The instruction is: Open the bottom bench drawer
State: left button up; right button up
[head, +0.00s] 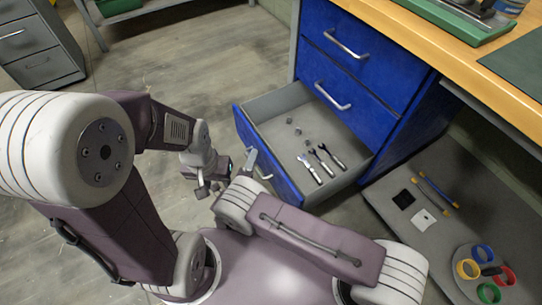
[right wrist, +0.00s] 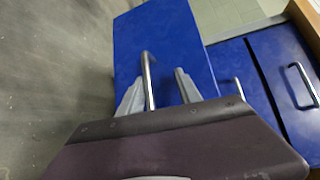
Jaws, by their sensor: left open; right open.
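The bottom bench drawer (head: 284,172) stands pulled well out of the blue bench cabinet in the head view, showing its grey inside. Several wrenches and small nuts lie in it. Its metal handle (right wrist: 149,82) shows in the right wrist view on the blue drawer front (right wrist: 160,35). My right gripper (right wrist: 160,91) is open, with one finger on each side of the handle bar; I cannot tell whether they touch it. In the head view it is largely hidden behind my arm. My left gripper (head: 207,186) is open and empty, left of the drawer front.
Two shut blue drawers (head: 345,40) with handles sit above the open one. A grey low shelf (head: 450,240) at the right holds colored rings and small parts. The wooden benchtop (head: 420,35) is above. A grey cabinet (head: 38,45) stands far left. Floor left of the drawer is clear.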

aim_at(269, 157)
notch_tip(269, 157, up, 3)
jog(key=shift+w+r+p, duration=0.1)
jog(key=shift+p, duration=0.65)
jog(key=o, duration=0.8)
jog(key=d+r+p, duration=0.1)
jog(key=d+p, duration=0.1)
jog(key=s+d+r+p, duration=0.1)
jog(key=d+p, duration=0.1)
jog(key=p, duration=0.1)
jog(key=d+r+p, duration=0.2)
jog(key=p, duration=0.1)
jog(key=shift+s+d, duration=0.2)
jog(key=shift+s, duration=0.05)
jog(key=d+p, duration=0.1)
jog(key=s+d+r+p, duration=0.1)
jog(key=d+r+p, duration=0.1)
jog(key=shift+s+d+r, duration=0.25)
jog(key=shift+s+d, duration=0.05)
jog(key=shift+s, duration=0.1)
jog(key=c, duration=0.8)
pick_arm(q)
notch_tip(269, 157, up, 15)
jog(key=p, duration=0.1)
pick_arm(e)
jog(key=shift+s+d+f, duration=0.15)
jog(key=shift+d, duration=0.5)
pick_arm(q)
jog(key=shift+f, duration=0.1)
